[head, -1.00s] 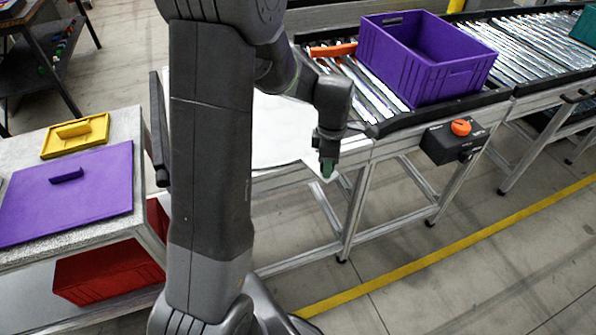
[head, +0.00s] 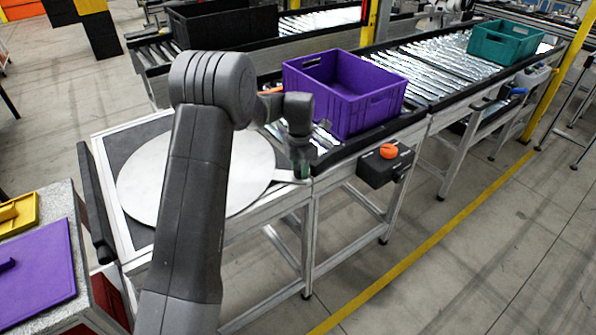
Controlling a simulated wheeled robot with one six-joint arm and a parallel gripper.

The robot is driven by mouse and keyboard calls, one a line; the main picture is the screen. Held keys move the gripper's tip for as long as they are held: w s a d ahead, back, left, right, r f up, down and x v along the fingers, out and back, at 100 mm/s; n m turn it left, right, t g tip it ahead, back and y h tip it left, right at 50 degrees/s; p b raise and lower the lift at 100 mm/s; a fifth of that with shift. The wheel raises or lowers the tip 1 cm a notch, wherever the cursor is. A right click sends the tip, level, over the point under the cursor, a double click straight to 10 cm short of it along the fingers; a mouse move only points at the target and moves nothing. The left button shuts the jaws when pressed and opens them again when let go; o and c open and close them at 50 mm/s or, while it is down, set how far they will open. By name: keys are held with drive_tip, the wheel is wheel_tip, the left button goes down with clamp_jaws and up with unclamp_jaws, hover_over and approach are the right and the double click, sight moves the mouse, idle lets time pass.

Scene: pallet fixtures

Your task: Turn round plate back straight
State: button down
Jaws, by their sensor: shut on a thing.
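The round plate (head: 143,180) is a flat pale metal disc on a dark square bed at the near end of the roller line. My arm hides part of its middle. A flat tab (head: 287,175) sticks out from its right side, toward the frame's front corner. My gripper (head: 301,172) points down at the outer end of this tab and is shut on it. The fingertips are small and partly hidden by the wrist.
A purple crate (head: 345,110) stands on the rollers just beyond my gripper. A control box with an orange knob (head: 388,151) hangs on the front rail. A teal crate (head: 505,42) stands farther along. A purple lid (head: 40,270) lies on the left bench.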

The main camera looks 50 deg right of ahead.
drive_tip(key=shift+w+d+r, duration=0.15)
drive_tip(key=shift+d, duration=0.05)
drive_tip(key=c, duration=1)
unclamp_jaws()
drive_tip(key=shift+w, duration=0.15)
drive_tip(key=shift+o, duration=0.2)
wheel_tip(320, 180, up, 14)
drive_tip(key=b, duration=0.1)
drive_tip(key=shift+f+b, duration=0.2)
drive_tip(key=shift+b, duration=0.1)
drive_tip(key=f, duration=0.7)
drive_tip(key=f+p, duration=0.1)
drive_tip(key=f, duration=0.6)
drive_tip(key=shift+s+a, duration=0.1)
drive_tip(key=shift+s, duration=0.1)
